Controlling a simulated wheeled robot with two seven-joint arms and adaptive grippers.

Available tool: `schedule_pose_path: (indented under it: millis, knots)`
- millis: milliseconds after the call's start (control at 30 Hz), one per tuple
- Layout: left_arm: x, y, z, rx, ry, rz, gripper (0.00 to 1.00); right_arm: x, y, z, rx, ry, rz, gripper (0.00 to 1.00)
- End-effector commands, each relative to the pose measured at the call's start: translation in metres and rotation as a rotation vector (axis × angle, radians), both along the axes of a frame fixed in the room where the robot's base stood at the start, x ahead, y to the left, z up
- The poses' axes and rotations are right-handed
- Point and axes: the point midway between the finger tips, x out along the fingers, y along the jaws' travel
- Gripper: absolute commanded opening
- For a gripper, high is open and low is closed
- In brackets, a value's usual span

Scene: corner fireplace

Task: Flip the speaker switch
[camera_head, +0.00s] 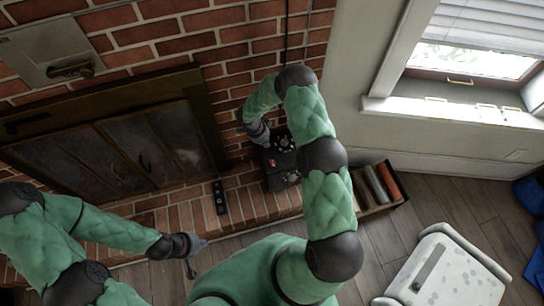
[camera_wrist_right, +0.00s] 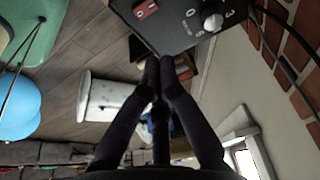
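The black speaker (camera_head: 283,160) stands on the brick hearth against the brick wall, with a small red mark on it in the head view. The right wrist view shows the dark speaker panel (camera_wrist_right: 172,30) at the top, with a red switch (camera_wrist_right: 146,8) and a silver knob (camera_wrist_right: 212,22). My right gripper (camera_head: 262,137) is at the speaker's upper left side. Its fingertips (camera_wrist_right: 160,68) are together with nothing visible between them, just below the panel's edge in the wrist view. I cannot tell if they touch it. My left gripper (camera_head: 201,245) is low over the floor, away from the speaker; its fingers are unclear.
A black remote-like object (camera_head: 220,198) lies on the hearth left of the speaker. A box of rolled items (camera_head: 378,190) stands right of it. A white stool (camera_head: 445,270) is on the floor at lower right. Cables (camera_head: 285,40) run down the wall above the speaker.

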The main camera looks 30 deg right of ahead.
Motion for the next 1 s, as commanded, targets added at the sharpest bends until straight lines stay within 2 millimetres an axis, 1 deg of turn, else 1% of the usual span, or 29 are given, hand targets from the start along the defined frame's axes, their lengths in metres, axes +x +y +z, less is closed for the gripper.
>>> schedule_pose_path:
  millis: [300, 367, 467, 567, 700, 1000]
  knots:
    - [0.000, 0.000, -0.001, 0.000, 0.000, 0.000, 0.00, 0.000, 0.000, -0.001, 0.000, 0.001, -0.001, 0.00]
    - [0.000, 0.000, -0.002, 0.000, 0.000, 0.000, 0.00, -0.001, -0.001, -0.004, 0.000, 0.002, -0.002, 0.00]
    - [0.000, 0.000, -0.005, 0.000, 0.000, 0.000, 0.00, -0.002, -0.003, -0.013, 0.001, 0.002, -0.003, 0.00]
    - [0.000, 0.000, -0.011, 0.000, 0.000, 0.000, 0.00, -0.003, -0.007, -0.028, 0.001, 0.003, -0.002, 0.00]
    - [0.000, 0.000, -0.021, 0.000, 0.000, 0.000, 0.00, -0.005, -0.014, -0.054, 0.002, 0.003, -0.003, 0.00]
    - [0.000, 0.000, -0.040, 0.000, 0.000, 0.000, 0.00, -0.007, -0.028, -0.105, 0.001, 0.001, 0.000, 0.00]
